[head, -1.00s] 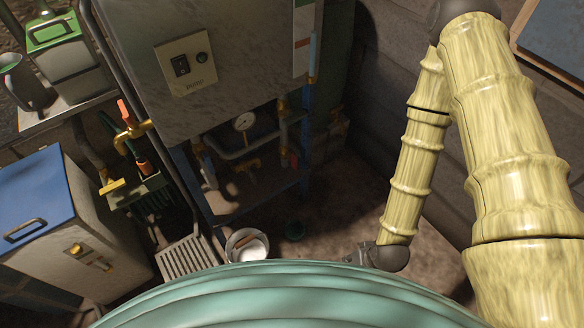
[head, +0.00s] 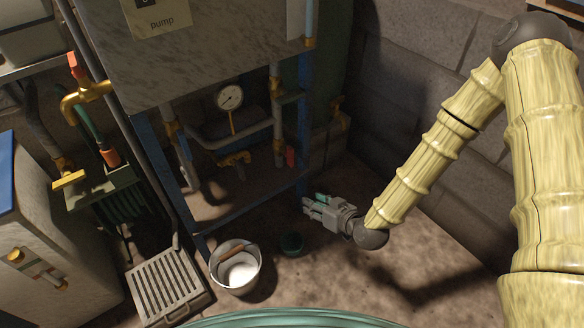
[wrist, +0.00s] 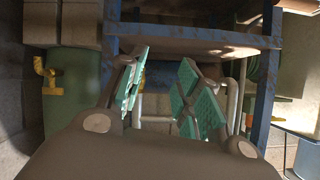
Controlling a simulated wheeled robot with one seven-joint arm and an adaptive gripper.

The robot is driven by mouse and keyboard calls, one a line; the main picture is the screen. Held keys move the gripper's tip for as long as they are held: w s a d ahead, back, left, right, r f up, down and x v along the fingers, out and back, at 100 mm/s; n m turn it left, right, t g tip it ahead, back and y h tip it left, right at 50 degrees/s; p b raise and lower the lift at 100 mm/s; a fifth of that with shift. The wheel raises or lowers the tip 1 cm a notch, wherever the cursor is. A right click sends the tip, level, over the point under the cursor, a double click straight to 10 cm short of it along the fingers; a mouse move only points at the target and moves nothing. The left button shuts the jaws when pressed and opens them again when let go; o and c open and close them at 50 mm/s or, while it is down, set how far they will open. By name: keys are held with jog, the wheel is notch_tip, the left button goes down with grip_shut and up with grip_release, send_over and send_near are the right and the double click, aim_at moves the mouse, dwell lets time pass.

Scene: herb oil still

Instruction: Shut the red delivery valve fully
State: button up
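A small red handle (head: 291,157) hangs beside a brass fitting on the right-hand pipe under the pump cabinet, near a blue post. It looks like the red valve, but is too small for me to tell its setting. My gripper (head: 307,203) is below and slightly right of it in the head view, apart from it, pointing left towards the frame. I cannot make out the red handle in the wrist view.
Another red-handled brass tap (head: 73,66) is at the left. A pressure gauge (head: 230,97) and a yellow valve (head: 234,159) sit under the pump cabinet (head: 210,50). A block wall (head: 410,60) is at the right.

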aim_at(292, 156)
jog(key=w+a+t+y+b, duration=0.1)
jog(key=w+a+b, duration=0.1)
jog(key=w+b, duration=0.3)
jog(key=w+a+r+n+t+y+b, duration=0.1)
jog(key=w+a+t+b, duration=0.1)
jog(key=w+b, duration=0.3)
jog(key=w+a+r+n+t+y+b, duration=0.1)
jog(key=w+a+b, duration=0.2)
jog(key=w, duration=0.6)
jog(key=shift+w+a+t+b, duration=0.15)
jog(key=shift+t+b, duration=0.15)
jog(key=shift+b, duration=1.1)
grip_shut()
